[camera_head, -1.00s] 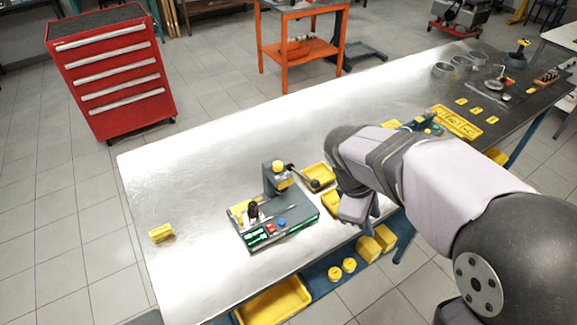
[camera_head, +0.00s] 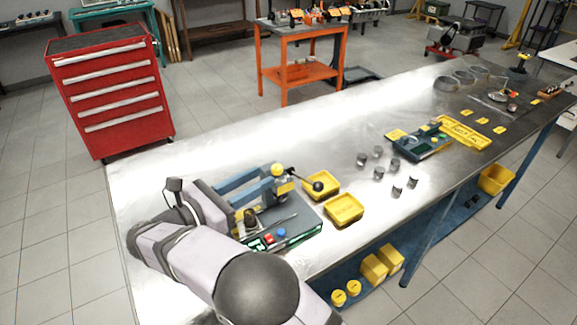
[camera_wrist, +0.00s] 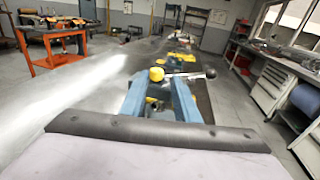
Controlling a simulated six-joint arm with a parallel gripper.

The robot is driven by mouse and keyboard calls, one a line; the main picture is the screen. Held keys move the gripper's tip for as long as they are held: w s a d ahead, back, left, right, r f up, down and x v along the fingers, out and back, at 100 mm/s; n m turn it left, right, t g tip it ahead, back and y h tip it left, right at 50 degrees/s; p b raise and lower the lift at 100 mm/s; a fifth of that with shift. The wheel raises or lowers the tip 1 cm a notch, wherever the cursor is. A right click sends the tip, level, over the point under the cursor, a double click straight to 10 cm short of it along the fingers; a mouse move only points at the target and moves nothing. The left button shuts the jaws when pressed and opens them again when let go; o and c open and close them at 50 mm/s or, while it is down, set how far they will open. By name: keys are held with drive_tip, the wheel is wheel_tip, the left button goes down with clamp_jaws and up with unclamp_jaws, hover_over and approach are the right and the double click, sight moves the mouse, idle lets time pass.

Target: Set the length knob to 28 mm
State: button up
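A grey bench device (camera_head: 300,222) stands on the metal table, with a post, yellow knobs, red and blue buttons and a lever with a black ball (camera_head: 318,186). A yellow knob (camera_head: 277,169) tops the post; it also shows in the wrist view (camera_wrist: 156,74). I cannot tell which knob sets the length, and no reading is legible. My gripper (camera_head: 269,178) is open, its two blue fingers apart and level, reaching from the left toward the post. In the wrist view my gripper (camera_wrist: 160,82) has its fingertips beside and below the yellow knob; contact cannot be told. My arm hides the device's left part.
Two yellow trays (camera_head: 344,210) lie right of the device, near the lever. Several dark metal cylinders (camera_head: 379,173) stand farther right, before a second device (camera_head: 418,146) and a long yellow tray (camera_head: 466,133). The table's back middle is clear.

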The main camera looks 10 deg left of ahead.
sight(285, 170)
drive_tip(key=shift+t, duration=0.4)
drive_tip(key=p+x, duration=0.2)
drive_tip(key=x, duration=0.3)
drive_tip(key=p+x, duration=0.1)
drive_tip(key=x, duration=0.3)
drive_tip(key=shift+w+d+f+p, duration=0.1)
drive_tip(key=shift+w+f+p, duration=0.15)
drive_tip(key=shift+w+p, duration=0.15)
drive_tip(key=shift+w+d+f, duration=0.1)
drive_tip(key=shift+w+d, duration=0.25)
drive_tip(key=shift+w, duration=0.3)
clamp_jaws()
